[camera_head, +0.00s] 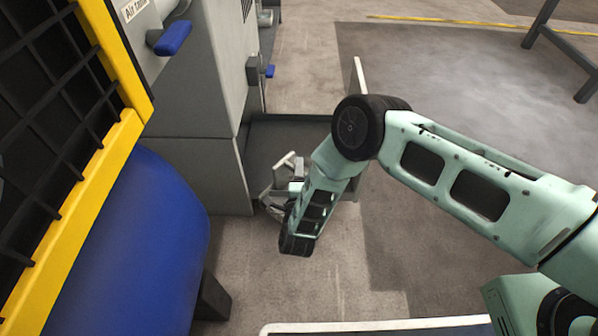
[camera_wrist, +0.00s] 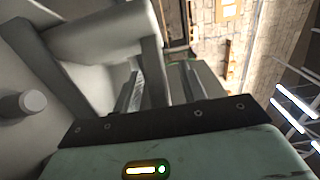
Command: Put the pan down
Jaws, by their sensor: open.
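No pan can be made out for certain. A dark grey, low-walled tray-like shape (camera_head: 300,132) lies on the floor beside the grey cabinet in the head view; I cannot tell whether it is the pan. My gripper (camera_wrist: 163,88) shows in the wrist view with its two grey fingers apart and nothing clear between them. A pale grey piece with a thick bar (camera_wrist: 95,38) stands close beside the left finger; contact cannot be told. In the head view my forearm largely hides the gripper, near a small pale handle-like part (camera_head: 284,162).
The grey cabinet (camera_head: 205,100) with blue handles (camera_head: 173,38) stands left of my arm. A yellow-framed black mesh guard (camera_head: 60,120) and a blue rounded body (camera_head: 145,250) fill the left side. Bare concrete floor (camera_head: 440,70) lies open behind my arm. A dark metal frame (camera_head: 545,40) stands far right.

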